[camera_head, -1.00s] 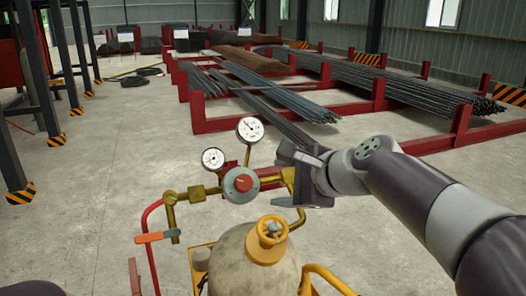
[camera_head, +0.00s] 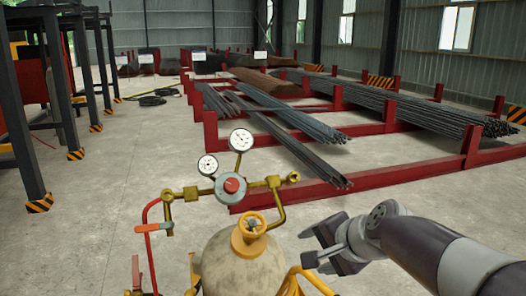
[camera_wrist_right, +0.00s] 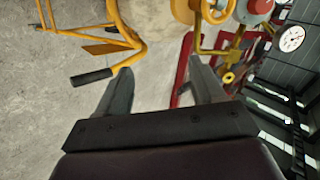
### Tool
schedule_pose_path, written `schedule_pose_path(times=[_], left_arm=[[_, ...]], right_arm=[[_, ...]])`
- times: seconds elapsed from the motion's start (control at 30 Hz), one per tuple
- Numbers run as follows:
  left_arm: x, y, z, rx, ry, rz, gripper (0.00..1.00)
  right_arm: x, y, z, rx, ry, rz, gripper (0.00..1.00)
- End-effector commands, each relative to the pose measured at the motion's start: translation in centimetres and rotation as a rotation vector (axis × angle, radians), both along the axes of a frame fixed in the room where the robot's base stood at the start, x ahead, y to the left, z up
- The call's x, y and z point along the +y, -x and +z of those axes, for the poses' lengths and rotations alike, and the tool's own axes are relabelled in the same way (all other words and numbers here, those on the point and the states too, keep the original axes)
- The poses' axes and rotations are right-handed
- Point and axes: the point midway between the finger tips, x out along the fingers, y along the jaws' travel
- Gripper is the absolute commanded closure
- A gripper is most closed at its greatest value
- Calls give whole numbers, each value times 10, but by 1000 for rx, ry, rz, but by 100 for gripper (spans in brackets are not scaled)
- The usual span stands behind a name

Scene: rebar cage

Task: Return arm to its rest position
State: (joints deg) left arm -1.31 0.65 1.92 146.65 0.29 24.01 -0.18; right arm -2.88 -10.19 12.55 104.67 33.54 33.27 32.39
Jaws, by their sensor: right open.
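My right arm comes in from the lower right in the head view. Its gripper (camera_head: 318,246) is open and empty, to the right of the gas cylinder (camera_head: 243,266) and below the regulator's outlet. My left gripper is not in view.
A yellow cart frame (camera_head: 308,282) stands close beside the gripper; it also shows in the wrist view (camera_wrist_right: 128,40). A red hose (camera_head: 150,235) with an orange-handled valve hangs left. Red racks (camera_head: 395,174) with steel bars stand behind.

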Motion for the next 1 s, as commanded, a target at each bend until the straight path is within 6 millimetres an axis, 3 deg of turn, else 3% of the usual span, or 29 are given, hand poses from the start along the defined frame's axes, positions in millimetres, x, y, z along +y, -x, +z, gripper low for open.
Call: schedule_pose_path(times=[0.17,0.27,0.4,0.5,0.63,1.0], left_arm=[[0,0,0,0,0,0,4],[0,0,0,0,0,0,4],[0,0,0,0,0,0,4],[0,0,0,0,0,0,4],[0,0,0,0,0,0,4],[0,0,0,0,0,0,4]], right_arm=[[-25,32,-76,70,314,211,32],[-42,64,-125,136,501,393,32],[-66,128,-191,263,698,690,32],[-75,164,-217,344,736,802,32],[-78,182,-229,398,725,829,32],[-78,180,-229,398,721,823,32]])
